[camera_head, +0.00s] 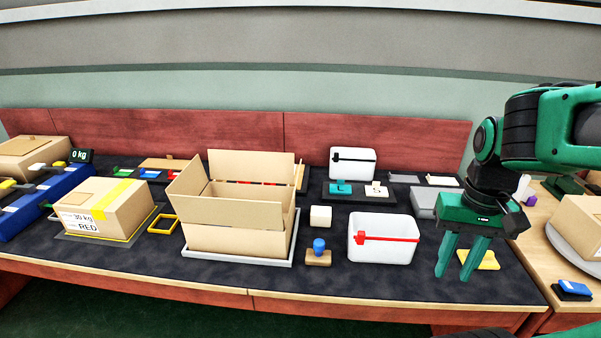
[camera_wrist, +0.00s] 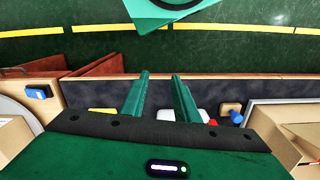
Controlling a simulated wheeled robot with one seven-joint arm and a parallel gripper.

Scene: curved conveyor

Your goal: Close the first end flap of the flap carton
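The flap carton (camera_head: 238,239) is an open brown box left of the middle in the head view, standing on a pale tray (camera_head: 205,255). Its left end flap (camera_head: 186,180) stands up and leans outward, and its back flap (camera_head: 250,165) stands upright. The right end flap is hard to make out. Part of the carton shows at the lower right of the wrist view (camera_wrist: 302,142). My green gripper (camera_head: 455,277) is well to the right of the carton, past the white bin, fingers pointing down. Its fingers are apart with nothing between them in the wrist view (camera_wrist: 160,85).
Between carton and gripper stand a white bin with a red strip (camera_head: 383,250), a blue-knobbed stamp (camera_head: 318,254) and a cream cube (camera_head: 320,216). A yellow piece (camera_head: 488,262) lies beside my gripper. A taped carton (camera_head: 103,207) stands at left.

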